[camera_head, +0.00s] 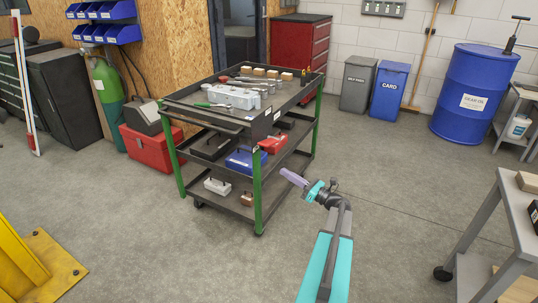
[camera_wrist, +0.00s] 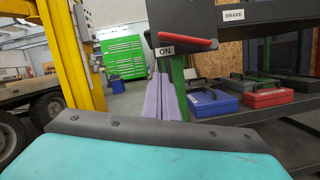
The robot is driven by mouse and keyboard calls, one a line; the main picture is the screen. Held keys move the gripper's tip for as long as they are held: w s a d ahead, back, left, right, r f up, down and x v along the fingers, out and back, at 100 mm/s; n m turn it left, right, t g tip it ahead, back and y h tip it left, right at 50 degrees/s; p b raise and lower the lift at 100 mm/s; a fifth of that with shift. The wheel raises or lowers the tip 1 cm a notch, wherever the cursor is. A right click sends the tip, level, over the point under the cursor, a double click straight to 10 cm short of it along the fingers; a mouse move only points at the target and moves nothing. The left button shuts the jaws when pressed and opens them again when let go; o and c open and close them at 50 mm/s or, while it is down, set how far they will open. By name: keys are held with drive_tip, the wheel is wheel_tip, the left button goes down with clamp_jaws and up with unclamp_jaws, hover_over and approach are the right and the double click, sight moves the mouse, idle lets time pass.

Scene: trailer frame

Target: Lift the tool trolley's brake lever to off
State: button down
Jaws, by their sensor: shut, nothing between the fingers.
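The brake lever (camera_wrist: 188,46) shows in the wrist view as a dark bar with a red grip, sticking out level from the trolley's corner. A white ON label (camera_wrist: 165,50) sits at its near end, and a BRAKE label (camera_wrist: 233,15) is on the trolley's dark top edge. The tool trolley (camera_head: 245,125) has dark shelves and green posts. My gripper (camera_head: 285,173), with purple fingers, is shut and empty near the trolley's front right. In the wrist view its fingertips (camera_wrist: 159,76) appear just below the lever's ON end; I cannot tell whether they touch.
Tools and boxes lie on the trolley's top. Its shelves hold a blue case (camera_wrist: 212,101) and a red case (camera_wrist: 263,92). A grey workbench (camera_head: 515,205) stands at the right, and a yellow post base (camera_head: 45,262) at the lower left. The floor between is clear.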

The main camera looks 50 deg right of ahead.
sight(268, 141)
drive_tip(key=shift+w, duration=0.1)
drive_tip(key=w+r, duration=0.6)
drive_tip(key=w, duration=0.3)
drive_tip(key=shift+w+a, duration=0.3)
drive_tip(key=shift+w, duration=0.05)
idle(0.3)
drive_tip(key=shift+w+r, duration=0.1)
idle(0.3)
drive_tip(key=shift+a, duration=0.15)
